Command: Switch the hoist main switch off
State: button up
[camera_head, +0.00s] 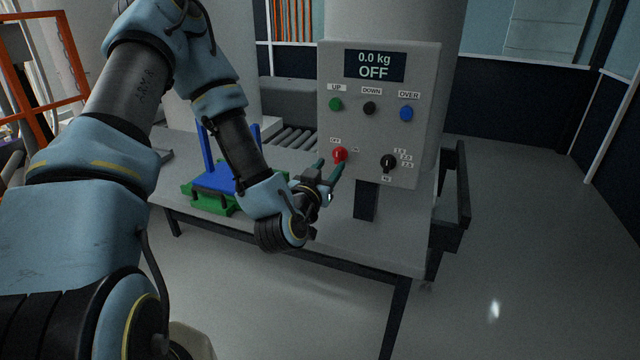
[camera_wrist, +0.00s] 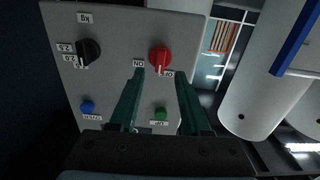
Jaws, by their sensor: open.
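The hoist main switch is a red rotary knob (camera_head: 340,155) at the lower left of the grey control panel (camera_head: 425,80). In the wrist view the knob (camera_wrist: 160,57) appears inverted, with its pale mark pointing toward the partly visible OFF label. The panel display (camera_head: 374,66) reads "0.0 kg" and "OFF". My gripper (camera_head: 330,169) is open in front of the knob. In the wrist view its dark green fingertips (camera_wrist: 160,76) stand either side of the knob's lower edge, with nothing between them. I cannot tell whether they touch it.
A black selector knob (camera_head: 388,163) sits right of the switch. Green UP (camera_head: 335,104), black DOWN (camera_head: 369,108) and blue OVER (camera_head: 406,113) buttons sit above. A blue and green fixture (camera_head: 215,180) stands on the table (camera_head: 375,240) behind my forearm. Floor at right is clear.

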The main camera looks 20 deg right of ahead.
jog(key=p+v, duration=0.6)
jog(key=p, duration=0.2)
jog(key=shift+s+a, duration=0.2)
dwell(0.4)
